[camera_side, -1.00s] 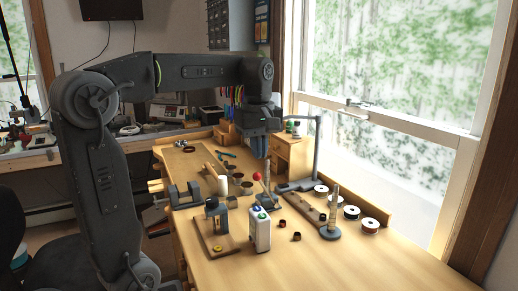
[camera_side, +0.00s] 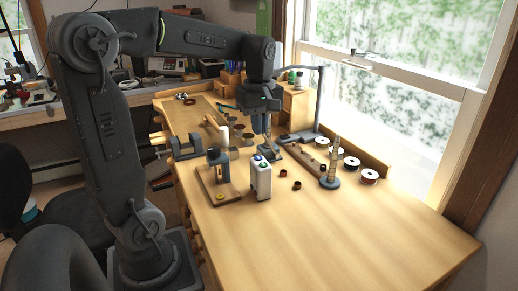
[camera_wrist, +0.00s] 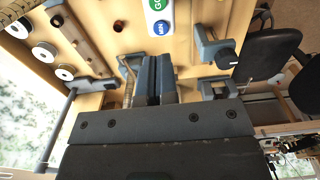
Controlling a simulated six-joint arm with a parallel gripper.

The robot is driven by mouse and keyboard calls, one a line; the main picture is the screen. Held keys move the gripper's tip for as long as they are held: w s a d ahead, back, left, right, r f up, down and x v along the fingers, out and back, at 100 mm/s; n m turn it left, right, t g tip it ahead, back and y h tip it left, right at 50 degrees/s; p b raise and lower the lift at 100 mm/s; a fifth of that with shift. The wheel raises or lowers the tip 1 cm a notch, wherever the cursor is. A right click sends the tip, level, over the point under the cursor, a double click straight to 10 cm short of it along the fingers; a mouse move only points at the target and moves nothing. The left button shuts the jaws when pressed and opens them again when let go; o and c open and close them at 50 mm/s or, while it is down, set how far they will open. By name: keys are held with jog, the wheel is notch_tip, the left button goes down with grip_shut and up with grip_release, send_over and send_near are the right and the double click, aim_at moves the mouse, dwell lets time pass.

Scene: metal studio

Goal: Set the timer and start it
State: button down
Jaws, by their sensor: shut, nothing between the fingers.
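The likely timer is a white upright box (camera_side: 261,184) with a green and a blue button on top, standing on the bench in the side view. In the wrist view the white box (camera_wrist: 147,15) is at the top edge, partly cut off, with its lettered green and blue buttons facing me. My gripper (camera_side: 267,138) points down behind the box in the side view, over a blue-grey base. In the wrist view my gripper (camera_wrist: 157,58) is shut and empty, its fingers side by side, with the box beyond the fingertips. I cannot see a dial.
A small press on a wooden board (camera_side: 220,190) stands left of the box. A ring post (camera_side: 331,170) and several spools (camera_side: 351,162) are to the right. A lamp stand (camera_side: 318,105) rises behind. The front right of the bench (camera_side: 350,230) is clear.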

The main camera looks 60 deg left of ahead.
aim_at(258, 158)
notch_tip(258, 158, down, 7)
jog(key=shift+r, duration=0.15)
dwell(0.4)
jog(key=shift+s+f, duration=0.1)
jog(key=shift+f, duration=0.9)
notch_tip(258, 158, up, 16)
jog(key=shift+w+f, duration=0.25)
jog(key=shift+w, duration=0.05)
jog(key=d, duration=0.3)
jog(key=shift+s+r, duration=0.25)
jog(key=shift+s, duration=0.05)
